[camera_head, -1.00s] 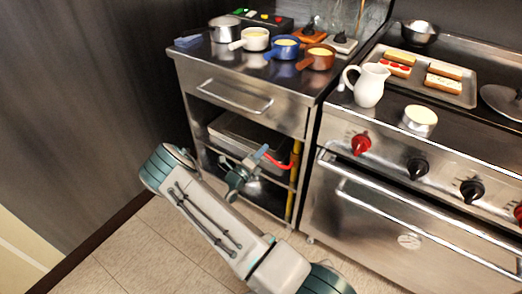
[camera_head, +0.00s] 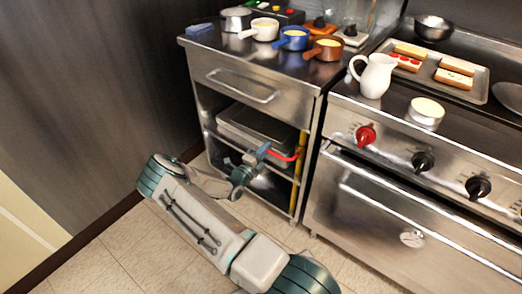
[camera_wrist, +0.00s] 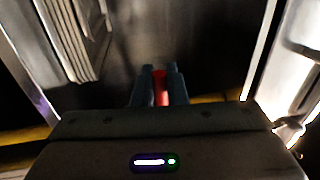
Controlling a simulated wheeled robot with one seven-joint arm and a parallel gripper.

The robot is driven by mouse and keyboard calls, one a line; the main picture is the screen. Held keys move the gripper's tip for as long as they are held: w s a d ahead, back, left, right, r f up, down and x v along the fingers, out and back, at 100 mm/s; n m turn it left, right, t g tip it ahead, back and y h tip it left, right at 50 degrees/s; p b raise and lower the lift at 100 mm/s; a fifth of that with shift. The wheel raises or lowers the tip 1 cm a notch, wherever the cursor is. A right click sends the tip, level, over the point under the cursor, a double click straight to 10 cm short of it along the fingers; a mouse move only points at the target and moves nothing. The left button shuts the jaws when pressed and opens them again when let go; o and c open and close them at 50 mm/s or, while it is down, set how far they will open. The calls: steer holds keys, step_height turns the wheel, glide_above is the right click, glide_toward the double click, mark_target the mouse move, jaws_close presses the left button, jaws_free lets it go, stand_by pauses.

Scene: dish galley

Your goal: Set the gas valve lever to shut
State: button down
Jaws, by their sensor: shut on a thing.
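The gas valve lever (camera_head: 286,156) is a red bar beside a yellow pipe (camera_head: 301,146) at the right side of the open shelf under the counter. In the wrist view the red lever (camera_wrist: 160,88) shows between the two dark fingers. My gripper (camera_head: 265,149) reaches to the lever from the left, and its fingers (camera_wrist: 160,92) are shut on it. The fingers hide part of the lever, and its pivot is hard to make out.
Metal trays (camera_head: 250,128) lie on the shelf left of the lever. The oven door handle (camera_head: 400,222) and stove knobs (camera_head: 423,161) stand to the right. Pots (camera_head: 293,38) and a white jug (camera_head: 373,76) are on the tops above. The floor in front is open.

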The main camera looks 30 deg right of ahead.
steer(key=shift+s+f, duration=0.2)
steer(key=c, duration=1.5)
jaws_free()
steer(key=shift+d, duration=0.1)
steer(key=shift+c, duration=0.2)
steer(key=shift+r, duration=0.1)
steer(key=v, duration=1.4)
steer(key=shift+p, duration=0.3)
steer(key=shift+w, duration=0.1)
